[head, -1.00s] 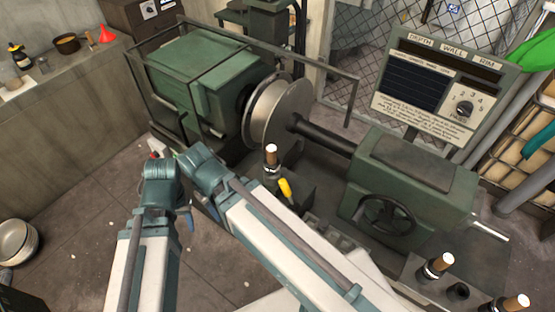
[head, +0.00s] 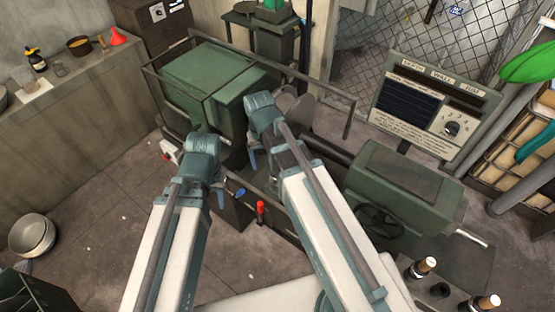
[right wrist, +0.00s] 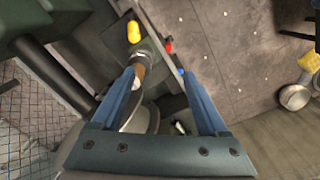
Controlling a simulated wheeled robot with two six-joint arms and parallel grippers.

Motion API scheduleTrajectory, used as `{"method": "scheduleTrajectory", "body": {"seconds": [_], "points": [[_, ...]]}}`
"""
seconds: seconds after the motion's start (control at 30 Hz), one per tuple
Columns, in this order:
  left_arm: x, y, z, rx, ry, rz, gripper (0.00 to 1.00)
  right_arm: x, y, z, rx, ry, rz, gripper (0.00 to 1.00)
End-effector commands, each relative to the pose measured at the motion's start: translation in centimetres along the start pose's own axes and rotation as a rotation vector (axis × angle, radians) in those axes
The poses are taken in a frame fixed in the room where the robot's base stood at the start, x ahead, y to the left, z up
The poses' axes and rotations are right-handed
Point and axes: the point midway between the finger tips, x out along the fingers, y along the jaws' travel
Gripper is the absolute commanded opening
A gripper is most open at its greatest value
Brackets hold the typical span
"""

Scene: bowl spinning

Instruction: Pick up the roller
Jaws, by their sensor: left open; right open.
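A roller with a brown wooden end and a dark collar (right wrist: 144,68) stands at the machine in the right wrist view. My right gripper (right wrist: 159,74) is open around that area, with the brown end nearer its left finger; I cannot tell whether they touch. In the head view my right gripper (head: 253,160) hangs over the machine, mostly hidden by its arm, which also hides this roller. My left gripper (head: 220,197) is open and empty, left of the machine. Two more brown-topped rollers, one (head: 421,267) and another (head: 484,304), stand at the lower right.
The green headstock (head: 205,85) and its rail frame stand behind the arms. A pale disc (head: 297,106) is partly hidden by my right wrist. Levers with red (head: 260,207) and blue (head: 240,191) knobs stand nearby.

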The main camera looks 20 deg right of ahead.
Motion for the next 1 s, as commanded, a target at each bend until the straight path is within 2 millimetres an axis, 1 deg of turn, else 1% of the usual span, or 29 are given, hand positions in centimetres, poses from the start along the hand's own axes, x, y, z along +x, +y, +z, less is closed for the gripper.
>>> {"method": "scheduleTrajectory", "body": {"seconds": [0.03,0.1,0.2,0.37,0.57,0.67,0.77,1.0], "points": [[-2.6,-0.2,0.2,-0.001,0.000,0.000,0.50,-2.6,1.1,-1.4,0.035,0.002,-0.008,0.77],[-3.9,-0.4,0.2,-0.001,-0.001,0.001,0.50,-3.9,2.1,-2.5,0.073,0.005,-0.017,0.77],[-5.0,-0.5,0.3,-0.002,-0.001,0.001,0.50,-5.0,3.3,-3.5,0.114,0.009,-0.026,0.77],[-5.6,-0.5,0.4,-0.003,-0.001,0.001,0.50,-5.6,4.2,-4.2,0.143,0.012,-0.033,0.77],[-5.3,-0.5,0.3,-0.003,-0.001,0.001,0.50,-5.2,4.2,-4.2,0.146,0.013,-0.034,0.77],[-4.7,-0.4,0.3,-0.003,-0.001,0.001,0.50,-4.6,4.2,-4.2,0.146,0.013,-0.034,0.77],[-3.7,-0.3,0.2,-0.004,0.000,0.001,0.50,-3.6,4.2,-4.2,0.145,0.013,-0.034,0.77],[-0.3,0.0,0.0,-0.007,0.001,0.001,0.50,-0.3,4.1,-4.2,0.145,0.013,-0.033,0.77]]}}
